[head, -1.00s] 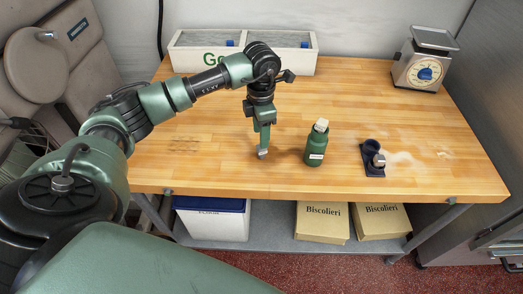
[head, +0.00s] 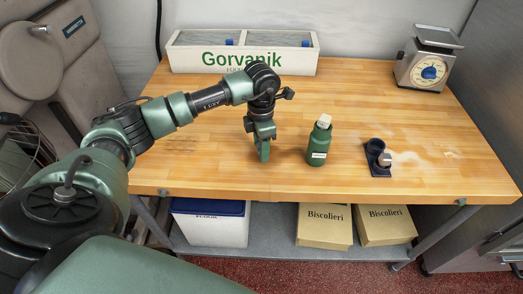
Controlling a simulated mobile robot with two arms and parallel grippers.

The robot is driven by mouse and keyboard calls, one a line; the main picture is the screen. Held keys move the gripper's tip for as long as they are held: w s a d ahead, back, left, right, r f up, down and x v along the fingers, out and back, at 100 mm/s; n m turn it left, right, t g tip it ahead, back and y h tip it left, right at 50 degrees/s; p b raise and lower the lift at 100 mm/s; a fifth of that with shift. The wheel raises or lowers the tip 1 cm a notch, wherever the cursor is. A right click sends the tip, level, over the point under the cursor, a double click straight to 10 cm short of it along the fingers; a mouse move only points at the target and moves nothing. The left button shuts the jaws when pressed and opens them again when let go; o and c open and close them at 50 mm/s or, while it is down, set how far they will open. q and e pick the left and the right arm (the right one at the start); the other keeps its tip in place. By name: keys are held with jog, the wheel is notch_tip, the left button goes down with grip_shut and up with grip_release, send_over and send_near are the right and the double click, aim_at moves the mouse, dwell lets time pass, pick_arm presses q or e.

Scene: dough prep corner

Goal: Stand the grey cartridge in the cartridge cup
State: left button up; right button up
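A dark blue holder with a round cup (head: 376,146) stands on the table at right of centre. A small grey piece (head: 385,159), which looks like the grey cartridge, is at the holder's front right, beside the cup opening; whether it lies on the base or leans is too small to tell. My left gripper (head: 263,158) points down over the middle of the table, left of the bottle and well left of the holder. Its fingers overlap in this view, so their opening is hidden. I see nothing clearly held. My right gripper is out of view.
A green bottle (head: 319,142) with a white cap stands between my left gripper and the holder. A scale (head: 427,66) stands at the back right. A white Gorvanik box (head: 184,60) is at the back. The wooden table (head: 210,140) is clear at left.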

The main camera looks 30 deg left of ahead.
pick_arm(q)
grip_shut()
jog(key=shift+r, duration=0.25)
jog(key=shift+r+p, duration=0.6)
jog(key=shift+r, duration=0.15)
jog(key=c, duration=0.5)
grip_release()
jog(key=shift+c, duration=0.2)
grip_shut()
jog(key=shift+r+p, duration=1.1)
jog(key=shift+r, duration=0.9)
